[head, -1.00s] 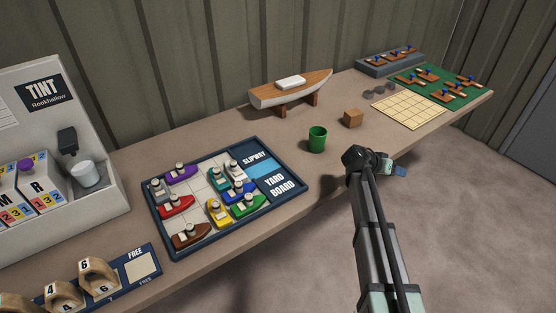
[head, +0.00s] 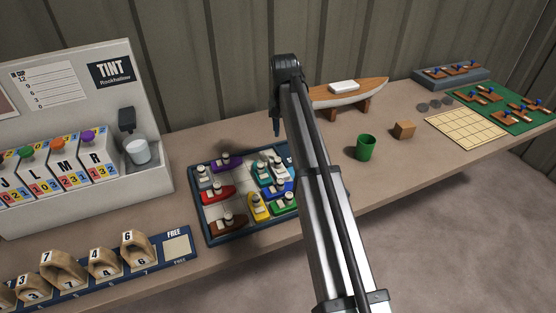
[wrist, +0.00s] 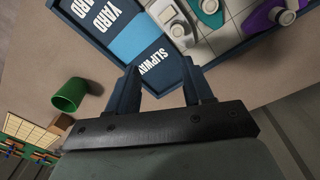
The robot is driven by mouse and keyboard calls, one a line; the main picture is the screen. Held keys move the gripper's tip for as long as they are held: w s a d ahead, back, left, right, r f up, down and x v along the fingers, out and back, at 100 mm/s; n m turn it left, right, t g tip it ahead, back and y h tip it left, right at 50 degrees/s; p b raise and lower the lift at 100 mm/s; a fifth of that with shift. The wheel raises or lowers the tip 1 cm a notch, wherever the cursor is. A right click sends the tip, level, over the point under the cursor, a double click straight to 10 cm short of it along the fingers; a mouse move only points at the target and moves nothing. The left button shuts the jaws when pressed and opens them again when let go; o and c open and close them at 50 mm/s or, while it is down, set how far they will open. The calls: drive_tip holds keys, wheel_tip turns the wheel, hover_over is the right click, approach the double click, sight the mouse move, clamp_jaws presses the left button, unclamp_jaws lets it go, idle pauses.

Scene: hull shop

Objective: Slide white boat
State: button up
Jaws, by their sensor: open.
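The white boat (head: 280,163) stands in the upper right of the yard board (head: 211,240), close to the slipway; my arm hides part of that board side in the head view. In the wrist view the white boat (wrist: 167,15) is at the top edge, cut off, beside the teal boat (wrist: 208,9). My gripper (wrist: 160,82) is open and empty, its fingers spread over the board's slipway end. In the head view my gripper (head: 277,128) hangs above the back of the board, apart from the boats.
Purple (head: 227,162), red (head: 216,193), yellow (head: 259,207) and brown (head: 229,224) boats crowd the board, with pale cells between some. A green cup (head: 366,148) and wooden block (head: 404,130) stand right. A model hull (head: 365,94) is behind; the tint machine (head: 150,85) is left.

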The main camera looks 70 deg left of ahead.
sight(278, 159)
drive_tip(key=shift+n+g, duration=0.3)
drive_tip(key=s+f, duration=0.1)
drive_tip(key=f, duration=0.7)
drive_tip(key=s+f, duration=0.1)
drive_tip(key=f, duration=0.3)
drive_tip(key=shift+s+a+f, duration=0.3)
drive_tip(key=shift+c, duration=0.5)
clamp_jaws()
